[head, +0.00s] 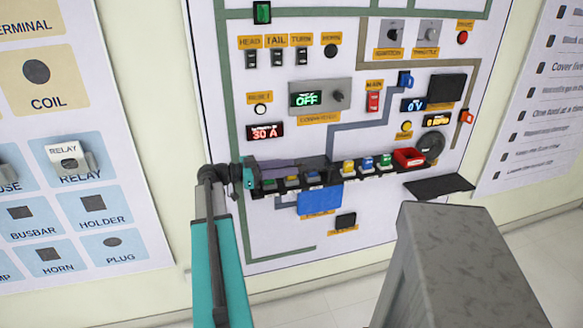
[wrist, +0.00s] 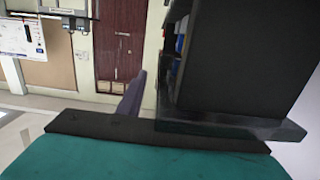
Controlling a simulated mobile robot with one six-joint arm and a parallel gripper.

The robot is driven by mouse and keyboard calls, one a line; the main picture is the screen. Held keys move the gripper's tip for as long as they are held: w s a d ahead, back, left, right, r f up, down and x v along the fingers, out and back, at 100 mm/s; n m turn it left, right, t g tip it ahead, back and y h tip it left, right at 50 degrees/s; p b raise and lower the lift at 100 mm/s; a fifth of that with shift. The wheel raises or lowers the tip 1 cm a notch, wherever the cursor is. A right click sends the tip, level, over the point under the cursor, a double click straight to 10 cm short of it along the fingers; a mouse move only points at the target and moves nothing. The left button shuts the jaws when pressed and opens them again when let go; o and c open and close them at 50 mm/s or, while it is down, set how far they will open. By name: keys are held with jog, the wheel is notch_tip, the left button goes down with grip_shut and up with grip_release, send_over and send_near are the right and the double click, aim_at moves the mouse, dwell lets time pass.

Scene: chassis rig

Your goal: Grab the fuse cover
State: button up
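No part is readably marked as the fuse cover, and I cannot tell for sure which piece it is. A dark rail (head: 333,173) on the white board carries several small coloured pieces. A red box-like piece (head: 408,157) sits toward its right end, and a blue panel (head: 320,201) is below it. My gripper (head: 285,164) is at the rail's left part, seen edge-on, with a thin purple finger over the rail. In the wrist view one purple finger (wrist: 130,103) stands beside a large dark block (wrist: 240,58). The other finger is not clearly visible, so I cannot tell the opening.
The board (head: 290,225) holds switches, displays and a black flat shelf (head: 440,187) jutting out at the lower right. A labelled poster (head: 120,215) hangs at the left, with a relay (head: 70,158) on it. A grey block (head: 455,260) fills the lower right foreground.

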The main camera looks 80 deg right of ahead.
grip_shut()
jog(key=shift+r, duration=0.15)
dwell(0.4)
jog(key=shift+r+b, duration=0.6)
jog(key=shift+r, duration=1.05)
jog(key=s+a+r+b, duration=0.1)
jog(key=s+a+b, duration=0.5)
jog(key=s+a, duration=0.4)
jog(key=shift+s+a+r+b, duration=0.25)
jog(key=shift+s+b, duration=0.1)
jog(key=shift+s, duration=0.6)
